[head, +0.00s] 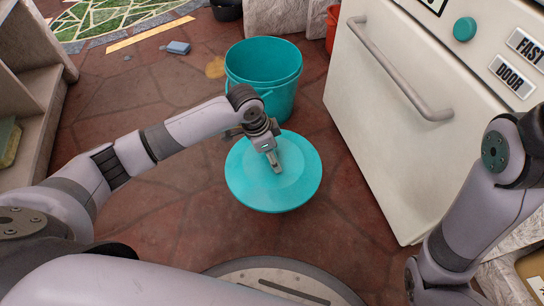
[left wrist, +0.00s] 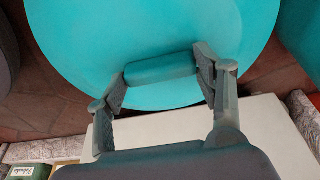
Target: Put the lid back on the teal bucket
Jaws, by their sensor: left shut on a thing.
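The teal bucket (head: 262,62) stands upright and open on the floor, just behind the lid. The round teal lid (head: 245,182) lies about flat in front of the bucket, apart from its mouth; I cannot tell whether it touches the floor. My left gripper (head: 275,163) is over the lid's middle, shut on its raised handle. In the left wrist view, the handle (left wrist: 160,69) sits between the two fingers, with the lid's disc (left wrist: 190,25) behind it. My right gripper is not visible; only part of my right arm shows at the right.
A cream appliance (head: 370,115) with a bar handle (head: 405,85) stands close to the right of the bucket and lid. A shelf unit (head: 38,110) is at the left. The stone floor left of the lid is clear.

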